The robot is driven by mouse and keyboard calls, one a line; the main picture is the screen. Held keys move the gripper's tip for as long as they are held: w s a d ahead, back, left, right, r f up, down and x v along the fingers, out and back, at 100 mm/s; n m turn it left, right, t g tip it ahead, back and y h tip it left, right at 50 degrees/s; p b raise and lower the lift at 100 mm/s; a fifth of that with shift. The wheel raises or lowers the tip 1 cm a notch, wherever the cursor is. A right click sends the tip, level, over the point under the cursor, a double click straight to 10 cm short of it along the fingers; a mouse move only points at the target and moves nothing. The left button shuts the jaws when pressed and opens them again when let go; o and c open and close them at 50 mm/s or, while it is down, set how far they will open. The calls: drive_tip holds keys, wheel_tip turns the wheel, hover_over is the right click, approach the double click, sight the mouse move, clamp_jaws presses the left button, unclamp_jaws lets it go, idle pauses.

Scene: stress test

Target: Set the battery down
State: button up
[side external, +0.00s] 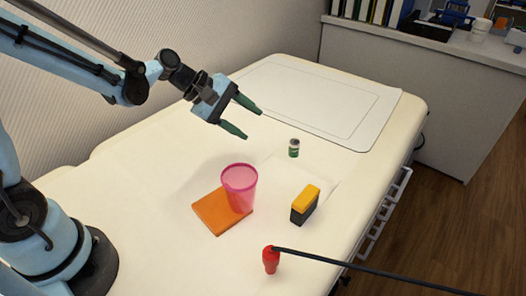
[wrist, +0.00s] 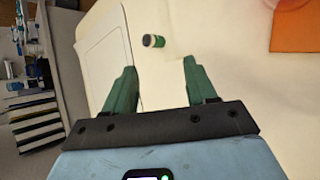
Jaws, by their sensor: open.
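My gripper (side external: 253,124) is open and empty, held above the table's left-middle part. Its two green fingers also show spread apart in the wrist view (wrist: 159,68). A small green-and-white cylinder with a dark top (side external: 294,148) stands upright on the table to the right of the fingertips, apart from them. It shows beyond the fingertips in the wrist view (wrist: 153,41). A black block with a yellow-orange top (side external: 304,206) stands nearer the front. I cannot tell for sure which of these two is the battery.
A pink translucent cup (side external: 240,187) stands at an orange flat block (side external: 210,214), which also shows in the wrist view (wrist: 292,28). A red-tipped black rod (side external: 271,260) reaches in at the front. A white mat (side external: 270,92) lies at the back. The table's right edge (side external: 402,150) drops to the floor.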

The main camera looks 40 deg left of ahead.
drive_tip(key=s+a+r+m+y, duration=0.1)
drive_tip(key=s+a+m+y, duration=0.1)
drive_tip(key=s+m, duration=0.4)
drive_tip(key=s+a+r+m+y, duration=0.2)
drive_tip(key=s+m+y, duration=0.2)
drive_tip(key=s+m, duration=0.3)
drive_tip(key=shift+a+r+m+t+y, duration=0.25)
drive_tip(key=shift+a+m+t+y, duration=0.15)
drive_tip(key=shift+m, duration=1.1)
drive_tip(key=shift+s, duration=0.1)
